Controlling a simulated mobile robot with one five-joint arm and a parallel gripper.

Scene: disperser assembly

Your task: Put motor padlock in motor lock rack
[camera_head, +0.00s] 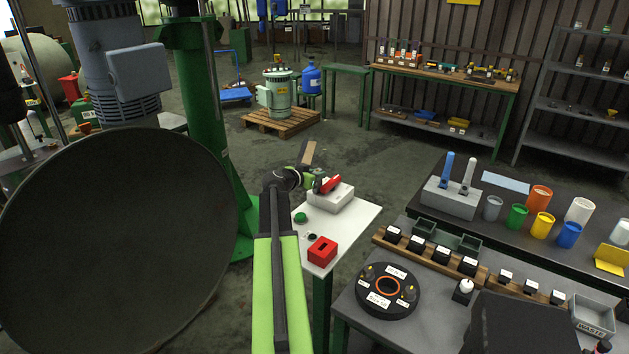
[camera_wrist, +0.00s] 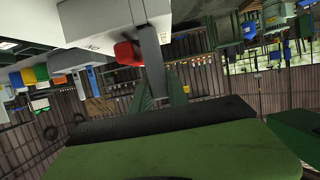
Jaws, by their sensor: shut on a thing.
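My gripper (camera_head: 320,182) is at the end of my green and black arm, over the small white table. It is shut on a small red piece (camera_head: 331,183), which looks like the padlock; the jaws hide part of it. The red piece also shows in the wrist view (camera_wrist: 128,53), beside a grey bar and close to a pale grey box. The pale grey box (camera_head: 338,201) stands on the white table, just below the gripper. I cannot tell whether the red piece touches it. I cannot make out which thing is the motor lock rack.
The white table (camera_head: 357,222) also bears a red block (camera_head: 322,251) with a dark slot and a green round piece (camera_head: 300,217). A green column (camera_head: 205,120) stands to the left. A crowded bench (camera_head: 425,325) with labelled black blocks is at the right.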

